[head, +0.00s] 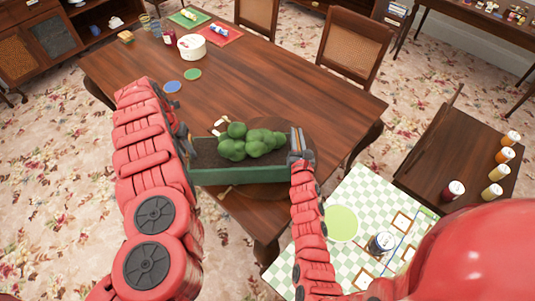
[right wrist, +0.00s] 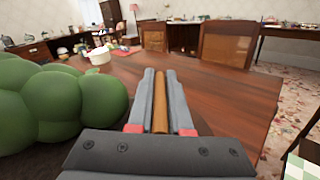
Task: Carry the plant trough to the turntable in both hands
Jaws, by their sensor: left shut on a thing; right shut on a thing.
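The plant trough (head: 240,176) is a long green box with dark soil and a bushy green plant (head: 252,142). It is at the near part of the wooden table. My left gripper (head: 188,146) is shut on its left end and my right gripper (head: 297,142) is shut on its right end. In the right wrist view my right gripper (right wrist: 160,103) has its jaws around a thin brown strip, with the plant (right wrist: 62,102) to the left. The turntable (head: 292,124) looks like a dark round wooden disc, partly hidden by the trough's right part. I cannot tell whether they touch.
The table (head: 235,92) is mostly bare beyond the trough. Small pale pieces (head: 219,125) lie just behind the trough.

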